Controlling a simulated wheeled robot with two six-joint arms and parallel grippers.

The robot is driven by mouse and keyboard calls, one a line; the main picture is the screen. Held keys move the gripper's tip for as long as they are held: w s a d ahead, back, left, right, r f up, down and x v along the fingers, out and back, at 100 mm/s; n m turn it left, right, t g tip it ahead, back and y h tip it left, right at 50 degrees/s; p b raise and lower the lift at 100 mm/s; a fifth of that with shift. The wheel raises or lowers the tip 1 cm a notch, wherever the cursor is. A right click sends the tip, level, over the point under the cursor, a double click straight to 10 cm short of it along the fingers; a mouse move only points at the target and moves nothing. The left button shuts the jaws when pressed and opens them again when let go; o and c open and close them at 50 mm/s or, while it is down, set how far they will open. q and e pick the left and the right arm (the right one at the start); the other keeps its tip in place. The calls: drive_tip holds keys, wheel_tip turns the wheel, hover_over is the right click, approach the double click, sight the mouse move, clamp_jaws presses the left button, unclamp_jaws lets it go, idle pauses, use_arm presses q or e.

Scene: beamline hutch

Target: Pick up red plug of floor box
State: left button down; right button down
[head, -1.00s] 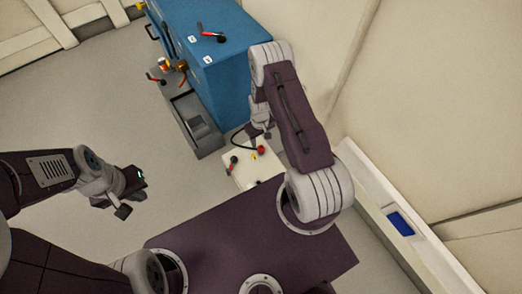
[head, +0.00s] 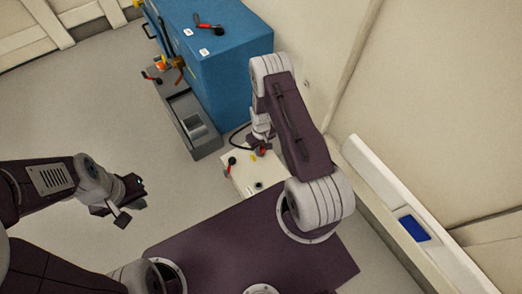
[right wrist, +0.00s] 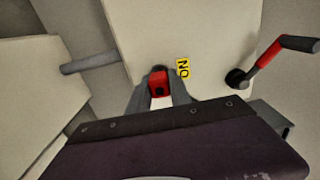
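The red plug (right wrist: 159,82) sits at the floor box (right wrist: 205,30), a pale box with a yellow "ON" label (right wrist: 183,68). In the right wrist view my right gripper (right wrist: 160,88) has one finger on each side of the plug, with hardly any gap visible. I cannot tell whether the fingers press on it. In the head view the box (head: 240,182) stands on the floor below my right arm, and a little of the plug (head: 264,151) shows at my right gripper (head: 262,143). My left gripper (head: 131,199) is open and empty, away at the left.
A red-handled lever (right wrist: 272,55) sits on the floor box beside the plug. A blue cabinet (head: 225,50) stands behind, with a grey tray (head: 190,118) at its front. A wall runs along the right. The floor at left is clear.

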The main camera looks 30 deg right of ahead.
sight(261, 148)
idle(0.3)
wheel_tip(261, 148, up, 6)
drive_tip(key=p, duration=0.4)
drive_tip(key=shift+s+f+p, duration=0.15)
drive_tip(key=shift+f+p, duration=0.1)
drive_tip(key=shift+p, duration=0.15)
drive_tip(key=s+a+r+p, duration=0.5)
drive_tip(key=s+p, duration=0.1)
drive_tip(key=s, duration=0.4)
drive_tip(key=shift+s+r, duration=0.15)
drive_tip(key=shift+r, duration=0.1)
